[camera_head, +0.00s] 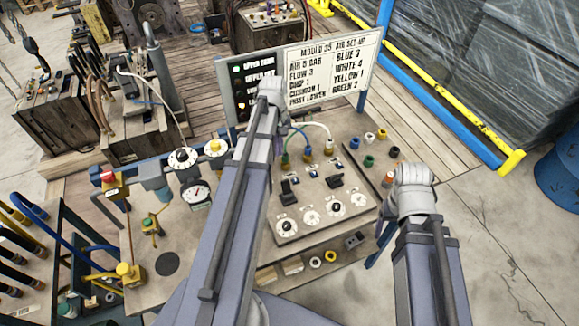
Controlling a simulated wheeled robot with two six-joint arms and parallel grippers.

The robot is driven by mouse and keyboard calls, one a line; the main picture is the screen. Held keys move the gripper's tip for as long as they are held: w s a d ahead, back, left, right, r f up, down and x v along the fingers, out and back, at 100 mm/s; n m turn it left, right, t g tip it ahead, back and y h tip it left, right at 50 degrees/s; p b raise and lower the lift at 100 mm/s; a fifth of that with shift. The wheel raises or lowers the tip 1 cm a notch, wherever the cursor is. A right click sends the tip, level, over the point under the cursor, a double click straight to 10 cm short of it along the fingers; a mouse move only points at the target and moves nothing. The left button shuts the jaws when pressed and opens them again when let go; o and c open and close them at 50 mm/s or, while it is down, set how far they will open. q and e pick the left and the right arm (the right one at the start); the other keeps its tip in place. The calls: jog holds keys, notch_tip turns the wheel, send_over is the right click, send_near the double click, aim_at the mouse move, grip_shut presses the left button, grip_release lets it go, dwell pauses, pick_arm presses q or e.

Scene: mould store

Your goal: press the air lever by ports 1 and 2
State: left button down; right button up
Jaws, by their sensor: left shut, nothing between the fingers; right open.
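A grey panel (315,208) on the bench carries two black levers. The left black lever (289,188) stands below the hose ports, and the right black lever (335,182) stands beside it. Hoses, one green and one white, run into ports (307,155) above the levers. The port numbers are too small to read. My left gripper (271,90) is shut and empty, in front of the sign and above the ports; its arm covers the panel's left side. My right gripper (411,183) is open and empty, right of the panel and apart from the levers.
The set-up sign (325,75) stands behind the panel. Several dials (311,217) line the panel's front. Loose coloured fittings (368,160) lie to its right. A gauge (195,193) and valves stand at left. Open floor (510,240) is at right.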

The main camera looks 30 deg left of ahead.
aim_at(287, 189)
pick_arm(q)
jog(key=shift+a, duration=0.1)
dwell(0.3)
jog(key=f+b, duration=1)
jog(key=shift+s+d+f, duration=0.25)
jog(key=shift+s+d, duration=0.05)
jog(key=s+d+r+p, duration=0.1)
jog(key=s+d+r, duration=0.1)
jog(key=shift+s+d+r+p, duration=0.2)
jog(key=shift+d+p, duration=0.2)
jog(key=shift+f, duration=0.1)
jog(key=shift+w, duration=0.15)
